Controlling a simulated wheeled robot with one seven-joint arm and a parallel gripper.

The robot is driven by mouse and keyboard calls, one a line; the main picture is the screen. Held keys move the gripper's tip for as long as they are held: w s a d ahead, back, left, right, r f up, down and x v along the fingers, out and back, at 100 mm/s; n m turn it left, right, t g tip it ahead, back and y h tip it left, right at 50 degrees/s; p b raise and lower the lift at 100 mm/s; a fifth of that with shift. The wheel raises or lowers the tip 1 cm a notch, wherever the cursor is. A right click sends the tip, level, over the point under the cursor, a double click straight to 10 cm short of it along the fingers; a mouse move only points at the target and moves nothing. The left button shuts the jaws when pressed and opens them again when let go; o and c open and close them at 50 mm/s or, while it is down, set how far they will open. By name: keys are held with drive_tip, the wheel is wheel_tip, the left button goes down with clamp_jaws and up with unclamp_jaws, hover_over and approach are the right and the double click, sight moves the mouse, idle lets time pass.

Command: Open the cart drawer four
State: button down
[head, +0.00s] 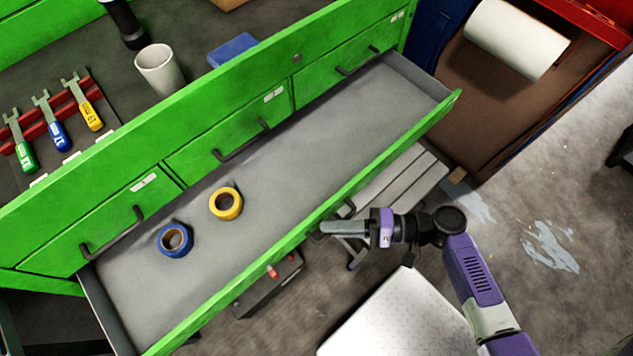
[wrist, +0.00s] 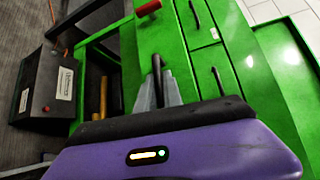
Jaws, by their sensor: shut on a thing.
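The wide cart drawer (head: 290,165) is pulled far out of the green cart (head: 230,85), and its grey floor shows. A blue tape roll (head: 174,240) and a yellow tape roll (head: 225,203) lie inside it, towards the left. My gripper (head: 322,228) is at the outer face of this drawer's front, right of its middle. It is shut on the dark drawer handle (wrist: 157,66), which shows between the fingers in the wrist view. Most of the handle is hidden by the front's edge and my fingers.
Three smaller drawers with dark handles stay closed above the open one. A black box (wrist: 45,88) is near the cart. A paper roll (head: 516,38) is at upper right. Bare floor (head: 560,200) lies right.

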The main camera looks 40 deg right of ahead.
drive_tip(key=shift+s+d, duration=0.1)
drive_tip(key=shift+s, duration=1.5)
drive_tip(key=c, duration=1.8)
unclamp_jaws()
drive_tip(key=shift+o, duration=0.2)
drive_tip(key=b+v, duration=0.1)
drive_tip(key=v, duration=0.7)
drive_tip(key=shift+f, duration=0.1)
